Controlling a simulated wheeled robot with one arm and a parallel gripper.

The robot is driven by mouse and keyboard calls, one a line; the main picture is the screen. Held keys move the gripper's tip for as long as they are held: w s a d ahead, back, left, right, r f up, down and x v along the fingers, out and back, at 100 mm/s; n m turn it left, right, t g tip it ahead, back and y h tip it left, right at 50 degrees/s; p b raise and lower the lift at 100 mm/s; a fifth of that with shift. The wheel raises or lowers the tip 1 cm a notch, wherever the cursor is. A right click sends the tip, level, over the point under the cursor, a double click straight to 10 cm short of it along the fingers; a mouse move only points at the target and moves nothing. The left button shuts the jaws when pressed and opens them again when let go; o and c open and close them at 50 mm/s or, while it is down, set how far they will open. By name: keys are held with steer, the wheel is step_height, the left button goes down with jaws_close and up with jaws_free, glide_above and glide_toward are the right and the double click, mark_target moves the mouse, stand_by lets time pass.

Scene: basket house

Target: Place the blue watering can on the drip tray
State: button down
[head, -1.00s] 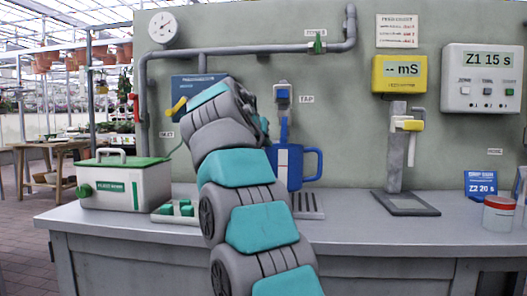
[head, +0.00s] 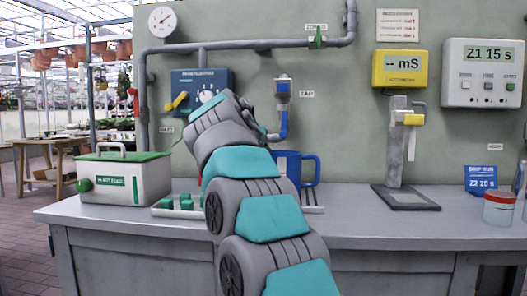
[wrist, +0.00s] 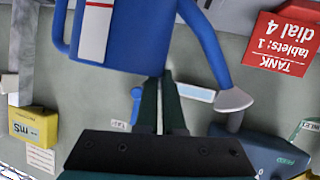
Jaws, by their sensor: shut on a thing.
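The blue watering can (head: 309,169) is in the head view, below the tap (head: 283,110), partly hidden behind my arm. In the wrist view, which looks upside down, the can (wrist: 150,35) shows a white label with a red stripe, a handle on the left and a spout on the right. My gripper (wrist: 165,80) is shut on the can at its upper edge; the exact grip point is unclear. The drip tray (head: 313,209) is a slatted grey strip on the bench below, mostly hidden. I cannot tell whether the can touches it.
A white box with a green lid (head: 125,178) and a tray of green blocks (head: 178,206) stand left. A meter stand (head: 400,165) and a red-lidded jar (head: 498,211) stand right. The bench (head: 350,215) between tray and stand is clear.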

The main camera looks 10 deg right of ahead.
steer(key=shift+f, duration=0.15)
steer(key=c, duration=1)
jaws_free()
steer(key=shift+c, duration=0.2)
steer(key=shift+s+r, duration=0.1)
steer(key=shift+r, duration=0.15)
steer(key=b+v, duration=0.1)
steer(key=v, duration=1)
steer(key=shift+s+a+r, duration=0.2)
steer(key=shift+s, duration=0.1)
